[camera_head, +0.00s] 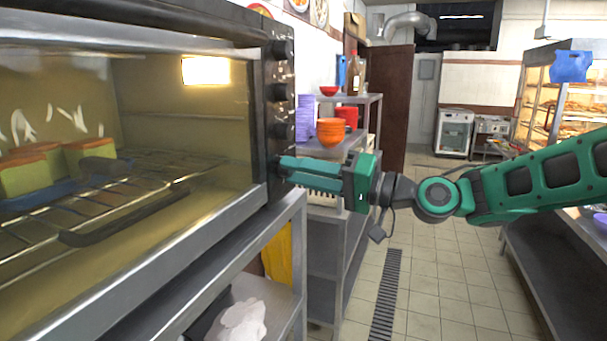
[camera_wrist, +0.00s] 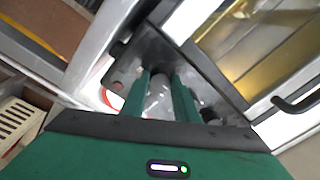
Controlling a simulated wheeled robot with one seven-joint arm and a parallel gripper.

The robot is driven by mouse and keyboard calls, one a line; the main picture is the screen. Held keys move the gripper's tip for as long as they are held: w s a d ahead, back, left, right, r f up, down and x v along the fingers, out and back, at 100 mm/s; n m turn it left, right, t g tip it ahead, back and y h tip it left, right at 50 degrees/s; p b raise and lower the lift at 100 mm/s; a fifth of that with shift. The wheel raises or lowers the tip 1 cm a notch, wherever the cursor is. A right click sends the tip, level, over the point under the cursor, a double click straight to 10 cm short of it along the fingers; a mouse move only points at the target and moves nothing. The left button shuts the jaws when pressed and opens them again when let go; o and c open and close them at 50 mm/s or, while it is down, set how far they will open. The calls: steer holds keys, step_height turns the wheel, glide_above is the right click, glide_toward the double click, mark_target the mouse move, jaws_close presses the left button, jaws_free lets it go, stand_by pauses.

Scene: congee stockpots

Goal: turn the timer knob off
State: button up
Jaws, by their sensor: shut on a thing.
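The oven's control panel (camera_head: 267,110) is a dark upright strip at the right of the glass door, with a column of dark knobs. An upper knob (camera_head: 283,50), another (camera_head: 280,91) and one below (camera_head: 279,130) are free. My green gripper (camera_head: 283,168) reaches from the right to the lowest part of the panel, and its fingers hide the knob there. In the wrist view, my gripper (camera_wrist: 160,90) is shut on a knob (camera_wrist: 160,98) that shows grey between the two fingers. The knob's marks and angle cannot be read.
The oven (camera_head: 150,225) stands on a metal stand (camera_head: 298,235). Inside are wire racks with bread-like blocks.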

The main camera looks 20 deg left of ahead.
steer(key=shift+w+f+n, duration=0.15)
steer(key=shift+n, duration=2.25)
steer(key=o, duration=1.1)
steer(key=shift+c, duration=0.2)
steer(key=d, duration=1)
steer(key=shift+s+d+f, duration=0.3)
steer(key=shift+d+f, duration=0.1)
steer(key=shift+f, duration=0.05)
